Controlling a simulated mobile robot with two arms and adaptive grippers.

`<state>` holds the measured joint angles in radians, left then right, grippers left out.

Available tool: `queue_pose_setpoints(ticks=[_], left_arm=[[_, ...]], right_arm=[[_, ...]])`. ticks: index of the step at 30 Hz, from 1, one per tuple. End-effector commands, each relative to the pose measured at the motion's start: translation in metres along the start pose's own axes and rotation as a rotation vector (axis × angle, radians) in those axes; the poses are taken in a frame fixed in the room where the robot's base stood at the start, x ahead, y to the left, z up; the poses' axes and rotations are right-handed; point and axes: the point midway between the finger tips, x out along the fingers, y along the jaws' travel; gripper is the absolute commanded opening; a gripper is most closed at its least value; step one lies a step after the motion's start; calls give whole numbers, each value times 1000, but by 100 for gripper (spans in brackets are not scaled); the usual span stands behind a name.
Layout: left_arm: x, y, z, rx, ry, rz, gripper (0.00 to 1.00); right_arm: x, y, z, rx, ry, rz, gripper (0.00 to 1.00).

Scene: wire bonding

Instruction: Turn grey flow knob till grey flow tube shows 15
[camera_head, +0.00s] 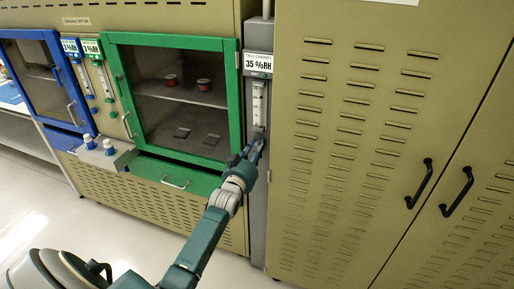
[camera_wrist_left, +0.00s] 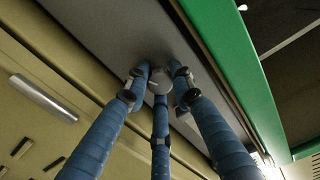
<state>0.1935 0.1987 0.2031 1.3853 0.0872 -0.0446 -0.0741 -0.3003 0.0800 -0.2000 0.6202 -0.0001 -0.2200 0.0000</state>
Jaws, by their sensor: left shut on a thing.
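The grey flow tube (camera_head: 259,104) stands upright on the narrow grey panel between the green-framed cabinet and the tan louvred cabinet. Its scale and float are too small to read. My left gripper (camera_head: 257,143) reaches up to the bottom of this tube and covers the knob there. In the left wrist view, the grey flow knob (camera_wrist_left: 161,83) is a round grey piece on the grey panel (camera_wrist_left: 118,32). My left gripper's blue fingers (camera_wrist_left: 160,85) close around it. My right gripper is not in view.
A 35 %RH display (camera_head: 257,64) sits above the tube. The green-framed cabinet (camera_head: 228,100) stands left of the panel, with small items on its shelves. The louvred cabinet (camera_head: 330,190) with black handles stands right. Open floor (camera_head: 75,225) shows at lower left.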

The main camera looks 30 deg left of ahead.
Motion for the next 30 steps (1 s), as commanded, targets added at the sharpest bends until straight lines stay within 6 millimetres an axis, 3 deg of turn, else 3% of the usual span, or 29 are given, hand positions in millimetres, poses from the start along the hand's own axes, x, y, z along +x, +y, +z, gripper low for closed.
queue_pose_setpoints(ticks=[15, 16, 19, 30], left_arm=[[0, 0, 3, -21, -6, 0, 0], [-1, 0, 3, -21, -6, 0, 25], [-1, 0, 3, -21, -5, 0, 42], [-7, 0, 2, -20, -3, 1, 42]], right_arm=[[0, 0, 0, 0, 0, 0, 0], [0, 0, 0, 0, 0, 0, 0], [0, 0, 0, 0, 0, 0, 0], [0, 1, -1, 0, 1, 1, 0]])
